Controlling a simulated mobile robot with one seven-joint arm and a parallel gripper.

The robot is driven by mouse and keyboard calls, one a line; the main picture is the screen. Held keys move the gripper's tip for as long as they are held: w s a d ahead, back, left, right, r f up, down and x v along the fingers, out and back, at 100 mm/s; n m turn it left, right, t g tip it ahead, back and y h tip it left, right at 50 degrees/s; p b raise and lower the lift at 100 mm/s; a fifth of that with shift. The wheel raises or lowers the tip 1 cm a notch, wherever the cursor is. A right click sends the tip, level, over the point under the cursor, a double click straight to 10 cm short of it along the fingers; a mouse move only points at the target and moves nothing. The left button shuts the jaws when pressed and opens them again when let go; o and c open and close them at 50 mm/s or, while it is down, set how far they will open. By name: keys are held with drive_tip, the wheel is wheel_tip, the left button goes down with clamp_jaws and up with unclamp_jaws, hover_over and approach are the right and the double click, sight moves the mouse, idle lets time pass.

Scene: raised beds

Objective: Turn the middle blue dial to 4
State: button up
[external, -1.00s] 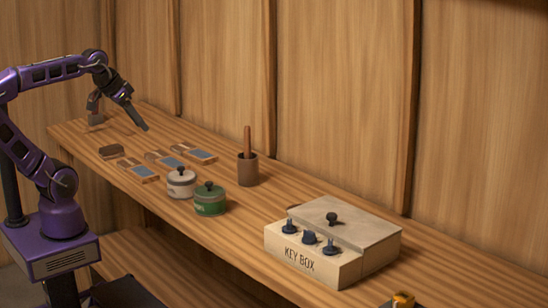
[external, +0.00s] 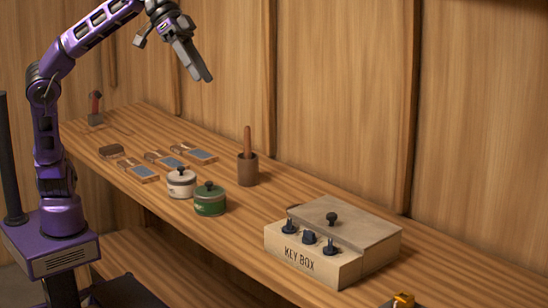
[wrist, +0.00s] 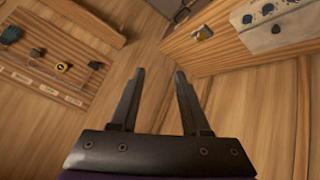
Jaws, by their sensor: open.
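The key box (external: 300,262) is a pale box labelled KEY BOX, standing on the bench at the right. Three dark blue dials sit in a row on its front ledge. The middle blue dial (external: 309,238) stands between the left dial (external: 289,227) and the right dial (external: 330,247); its setting is too small to read. My gripper (external: 207,77) is raised above the bench, well up and left of the box. In the wrist view my gripper (wrist: 160,74) is open and empty, with the key box (wrist: 285,28) at the upper right.
A white pot (external: 181,184), a green pot (external: 210,201) and a brown cup with a handle in it (external: 247,170) stand left of the box. A yellow object (external: 403,300) lies near the bench's front edge. A black knob (external: 332,218) tops the box lid.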

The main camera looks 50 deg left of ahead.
drive_tip(key=w+a+r+n+t+h+b, duration=0.1)
drive_tip(key=w+a+r+n+h, duration=0.1)
drive_tip(key=w+a+r+n, duration=0.45)
drive_tip(key=w+a+r+n+t+h+b, duration=0.1)
drive_tip(key=w+a+r+n+t, duration=0.2)
drive_tip(key=a+r, duration=0.65)
drive_tip(key=w+a+f+n+g+h, duration=0.2)
drive_tip(key=w+f+n+g, duration=0.15)
drive_tip(key=w+f, duration=0.55)
drive_tip(key=w+a+f+n+g+h, duration=0.1)
drive_tip(key=w+f+n+g, duration=0.1)
drive_tip(key=w+f+n, duration=0.5)
drive_tip(key=n+y, duration=0.1)
drive_tip(key=n, duration=0.8)
approach(308, 230)
drive_tip(key=b+x, duration=0.1)
drive_tip(key=x, duration=0.8)
drive_tip(key=shift+s+d, duration=0.1)
